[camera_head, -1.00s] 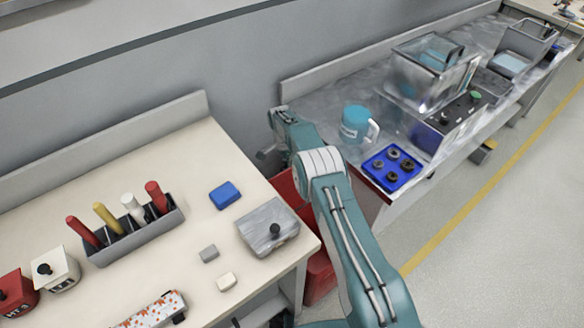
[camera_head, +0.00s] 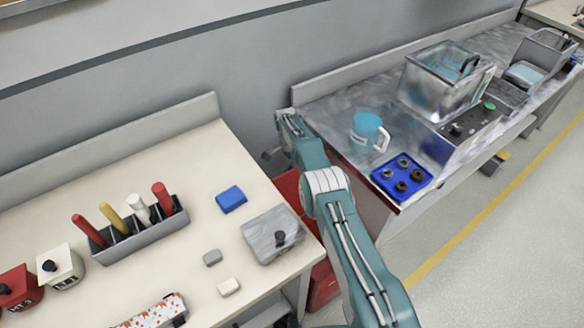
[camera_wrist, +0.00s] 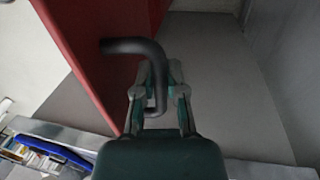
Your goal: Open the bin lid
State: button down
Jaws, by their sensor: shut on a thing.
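The red bin (camera_head: 322,282) stands on the floor in the gap between the two benches, partly hidden by my arm and the left bench. In the wrist view a red panel (camera_wrist: 98,60) of it slants across the upper left, with a bent black handle (camera_wrist: 135,46) sticking out. My gripper (camera_wrist: 157,92) is shut on the downturned end of this handle. In the head view my arm reaches over the gap, and its wrist end is small and partly hidden. I cannot tell from these frames how far the lid stands open.
The left bench (camera_head: 150,255) holds a grey tool holder (camera_head: 140,232), a blue block (camera_head: 231,199) and a grey box with a black knob (camera_head: 268,238). The right bench holds a blue mug (camera_head: 366,131) and a blue tray (camera_head: 392,189). A wall (camera_head: 240,70) runs behind.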

jog(key=shift+w+d+r, duration=0.25)
jog(key=shift+w, duration=0.05)
jog(key=c, duration=0.7)
grip_release()
jog(key=shift+c, duration=0.2)
jog(key=shift+o, duration=0.3)
jog(key=shift+s, duration=0.1)
jog(key=shift+f, duration=0.1)
jog(key=shift+s, duration=0.1)
jog(key=shift+a, duration=0.15)
jog(key=shift+r, duration=0.3)
notch_tip(320, 180, up, 9)
jog(key=shift+r, duration=0.1)
